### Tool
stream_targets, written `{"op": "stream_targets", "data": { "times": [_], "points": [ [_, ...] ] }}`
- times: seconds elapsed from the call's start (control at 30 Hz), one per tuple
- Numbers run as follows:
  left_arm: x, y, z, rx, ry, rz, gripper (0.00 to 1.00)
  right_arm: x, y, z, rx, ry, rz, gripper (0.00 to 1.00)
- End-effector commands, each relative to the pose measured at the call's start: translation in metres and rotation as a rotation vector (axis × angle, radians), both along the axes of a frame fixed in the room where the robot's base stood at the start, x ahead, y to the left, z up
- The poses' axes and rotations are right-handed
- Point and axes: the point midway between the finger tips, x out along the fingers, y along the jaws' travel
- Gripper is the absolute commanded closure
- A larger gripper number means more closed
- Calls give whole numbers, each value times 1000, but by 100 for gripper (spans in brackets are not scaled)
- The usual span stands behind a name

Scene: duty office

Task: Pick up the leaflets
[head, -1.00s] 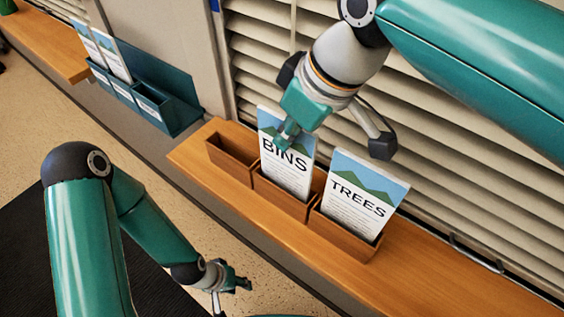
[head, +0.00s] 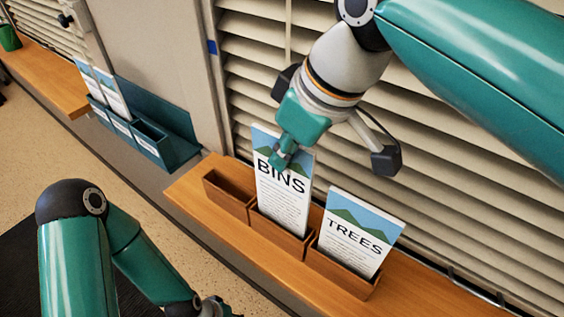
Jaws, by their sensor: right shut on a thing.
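A BINS leaflet (head: 283,205), white with a blue and green top, stands in the middle compartment of a wooden three-compartment holder. Its lower end is hidden behind the compartment front (head: 275,235). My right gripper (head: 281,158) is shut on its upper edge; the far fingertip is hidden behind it. A TREES leaflet (head: 350,242) stands in the right compartment (head: 340,274), apart from the gripper. The left compartment (head: 228,194) is empty. My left gripper (head: 215,307) is low in the picture, cut by the bottom edge, away from the leaflets; its jaws are unclear.
The holder stands on a wooden ledge (head: 420,292) against slatted blinds (head: 430,215). A teal holder (head: 160,140) is on the wall at the left, with leaflets (head: 102,88) in its left part and an empty right slot. A green object (head: 9,38) stands at the far left.

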Motion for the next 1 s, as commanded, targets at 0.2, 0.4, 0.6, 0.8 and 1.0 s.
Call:
{"op": "stream_targets", "data": {
  "times": [0.2,0.4,0.6,0.8,1.0],
  "points": [
    [0,0,13,0,0,0,60,1,1,48,3,-4,1,100],
    [0,0,32,0,0,0,60,1,1,101,2,-2,1,100],
    [0,0,49,0,0,0,60,0,1,139,0,-1,2,100],
    [0,0,59,0,0,0,60,0,1,158,-1,0,1,100],
    [0,0,60,0,0,0,60,0,0,160,0,0,1,100]
  ]
}}
